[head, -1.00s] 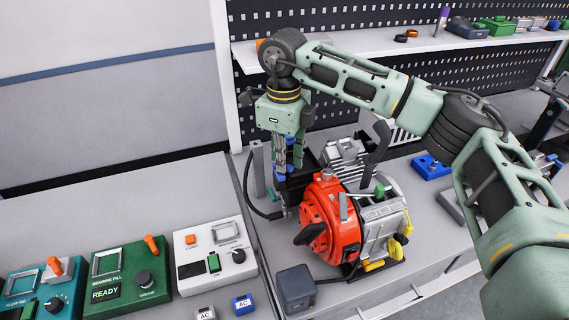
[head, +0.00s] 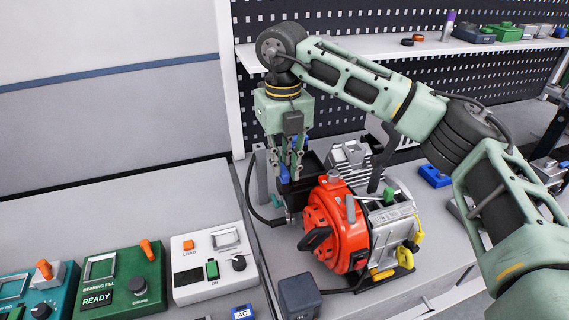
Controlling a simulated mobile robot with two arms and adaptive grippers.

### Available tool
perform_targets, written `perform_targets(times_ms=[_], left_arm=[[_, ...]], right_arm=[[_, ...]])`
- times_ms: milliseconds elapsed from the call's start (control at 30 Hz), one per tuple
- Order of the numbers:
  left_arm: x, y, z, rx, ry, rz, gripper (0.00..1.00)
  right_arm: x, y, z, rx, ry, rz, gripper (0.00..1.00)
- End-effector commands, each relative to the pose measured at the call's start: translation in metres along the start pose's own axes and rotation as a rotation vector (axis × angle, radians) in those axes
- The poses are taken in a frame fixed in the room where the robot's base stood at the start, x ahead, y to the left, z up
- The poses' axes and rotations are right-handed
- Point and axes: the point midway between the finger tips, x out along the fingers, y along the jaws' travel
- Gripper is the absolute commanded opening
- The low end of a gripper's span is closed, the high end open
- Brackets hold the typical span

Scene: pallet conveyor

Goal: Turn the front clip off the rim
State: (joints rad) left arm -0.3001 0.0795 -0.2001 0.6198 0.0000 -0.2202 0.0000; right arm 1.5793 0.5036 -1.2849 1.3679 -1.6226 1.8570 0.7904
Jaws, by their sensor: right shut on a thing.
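My right gripper (head: 290,173) points straight down behind the left end of the red and grey machine (head: 333,222). Its fingers are close together, shut on the small blue front clip (head: 284,174) at the rim of a black open box (head: 312,164). The fingers and the machine hide much of the clip and of the rim around it. I cannot tell whether the clip still touches the rim. My left gripper is not in view.
A grey post (head: 261,172) and a black hose (head: 258,208) stand close left of the gripper. A dark box (head: 299,296) sits in front of the machine. Control boxes, such as the white one (head: 208,265), fill the left bench. A blue block (head: 434,176) lies to the right.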

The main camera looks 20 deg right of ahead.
Motion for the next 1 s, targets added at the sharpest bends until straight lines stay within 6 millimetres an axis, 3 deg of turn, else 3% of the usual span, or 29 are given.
perform_targets(times_ms=[633,667,700,867,1000], left_arm=[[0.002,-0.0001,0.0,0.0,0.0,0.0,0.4],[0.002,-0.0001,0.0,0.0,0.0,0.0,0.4],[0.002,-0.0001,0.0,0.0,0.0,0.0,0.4],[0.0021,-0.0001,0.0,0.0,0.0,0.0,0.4],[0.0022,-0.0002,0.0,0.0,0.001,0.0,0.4]], right_arm=[[-0.0026,0.0005,0.0013,0.053,-0.006,0.001,0.0],[-0.0026,0.0005,0.0014,0.053,-0.006,0.001,0.16],[-0.0025,0.0004,0.0014,0.053,-0.006,0.001,0.19],[-0.0016,0.0006,0.0009,0.051,-0.004,0.001,0.33],[-0.001,0.0007,0.0006,0.05,-0.002,0.001,0.33]])
